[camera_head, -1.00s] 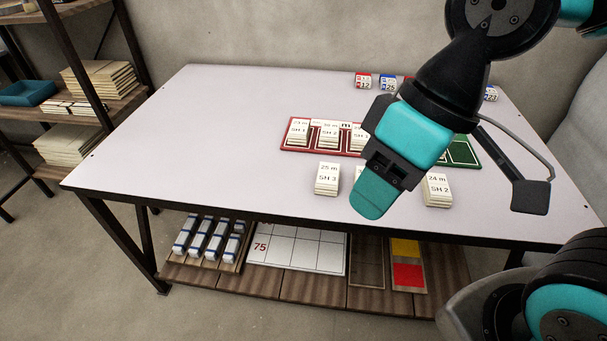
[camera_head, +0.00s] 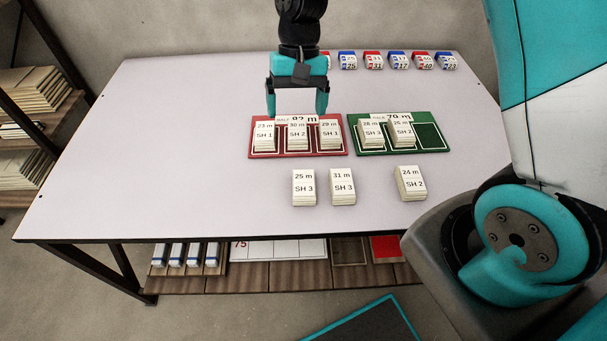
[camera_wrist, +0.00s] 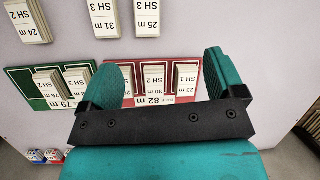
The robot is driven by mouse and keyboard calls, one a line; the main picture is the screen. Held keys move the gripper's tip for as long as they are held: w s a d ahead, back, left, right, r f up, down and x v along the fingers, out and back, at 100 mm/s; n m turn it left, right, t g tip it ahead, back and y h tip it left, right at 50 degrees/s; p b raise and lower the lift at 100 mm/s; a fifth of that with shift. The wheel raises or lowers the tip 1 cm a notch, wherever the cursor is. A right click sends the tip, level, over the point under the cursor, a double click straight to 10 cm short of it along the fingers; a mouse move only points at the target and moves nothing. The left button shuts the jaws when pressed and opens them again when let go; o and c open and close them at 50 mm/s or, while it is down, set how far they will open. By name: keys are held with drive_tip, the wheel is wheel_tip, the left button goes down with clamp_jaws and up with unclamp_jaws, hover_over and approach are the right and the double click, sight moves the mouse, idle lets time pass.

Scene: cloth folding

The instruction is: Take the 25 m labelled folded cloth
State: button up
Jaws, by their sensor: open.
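The cream folded cloth labelled 25 m, SH 3 (camera_head: 304,187) lies on the white table in front of the red tray, left of the 31 m cloth. It also shows at the top of the wrist view (camera_wrist: 147,18), partly cut off by the frame edge. My gripper (camera_head: 296,108) is open and empty, pointing down at the back edge of the red tray, above the table. In the wrist view my gripper's (camera_wrist: 162,72) fingers stand apart over the red tray. The 25 m cloth is clear of the fingers.
The 31 m cloth (camera_head: 343,187) lies close beside it; the 24 m cloth (camera_head: 410,184) is further right. The red tray (camera_head: 340,153) holds three cloths and the green tray (camera_head: 430,137) two, with one empty slot. Several numbered blocks (camera_head: 372,61) line the back. The table's left side is free.

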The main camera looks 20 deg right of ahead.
wheel_tip(320, 180, down, 5)
drive_tip(key=w+d+m+g+p, duration=0.1)
drive_tip(key=w+d+m, duration=0.1)
drive_tip(key=w, duration=0.1)
drive_tip(key=p, duration=0.2)
approach(304, 182)
drive_tip(key=x, duration=0.4)
drive_tip(key=shift+a+f, duration=0.15)
drive_tip(key=shift+f, duration=0.15)
drive_tip(key=shift+p+x, duration=0.7)
drive_tip(key=shift+x, duration=2.25)
drive_tip(key=shift+s, duration=0.1)
drive_tip(key=c, duration=1)
